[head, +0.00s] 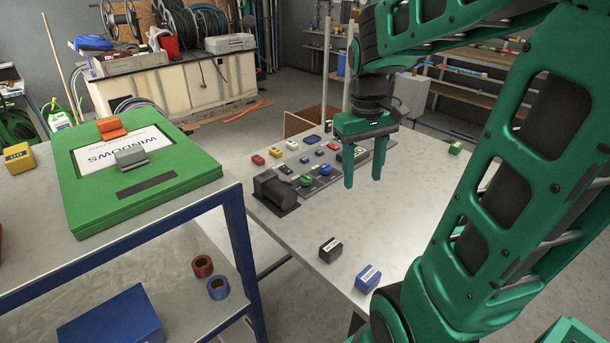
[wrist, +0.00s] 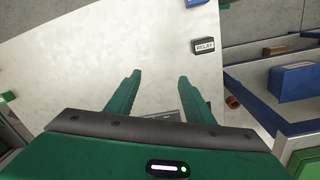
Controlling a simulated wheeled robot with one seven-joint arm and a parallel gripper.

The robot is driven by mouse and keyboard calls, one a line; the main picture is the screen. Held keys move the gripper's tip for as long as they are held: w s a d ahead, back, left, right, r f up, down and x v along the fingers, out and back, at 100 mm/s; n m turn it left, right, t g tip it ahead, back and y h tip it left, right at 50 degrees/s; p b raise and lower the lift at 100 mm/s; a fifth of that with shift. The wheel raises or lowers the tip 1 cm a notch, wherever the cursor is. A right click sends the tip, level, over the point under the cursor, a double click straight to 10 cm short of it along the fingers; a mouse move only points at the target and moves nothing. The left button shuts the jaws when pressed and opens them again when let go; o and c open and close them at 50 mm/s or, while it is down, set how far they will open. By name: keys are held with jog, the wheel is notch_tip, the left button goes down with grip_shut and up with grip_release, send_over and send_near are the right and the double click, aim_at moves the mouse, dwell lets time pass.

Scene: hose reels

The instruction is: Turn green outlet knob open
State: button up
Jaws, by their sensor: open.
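The green knob (head: 306,180) sits on a grey panel (head: 342,172) with several coloured knobs and buttons, on the light metal table. A blue knob (head: 325,169) is just beside it, to the right. My gripper (head: 362,182) hangs fingers down over the table, to the right of the green knob and apart from it. Its two green fingers are spread, with nothing between them. In the wrist view the open fingers (wrist: 159,76) point over bare tabletop. The green knob does not show there, and I cannot tell its turn position from the head view.
A dark cylindrical device (head: 272,190) stands at the panel's near left end. A black labelled box (head: 331,249) and a blue one (head: 368,278) sit near the table's front edge. A bench with a green case (head: 90,215) stands left. The table's middle is clear.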

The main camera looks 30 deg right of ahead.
jog(key=w+n, duration=0.3)
jog(key=w, duration=0.8)
jog(key=n, duration=0.4)
send_near(306, 176)
jog(key=shift+y, duration=0.4)
jog(key=f, duration=0.9)
jog(key=shift+s+d, duration=0.2)
jog(key=shift+d, duration=0.15)
jog(key=shift+c, duration=0.6)
jog(key=c, duration=0.9)
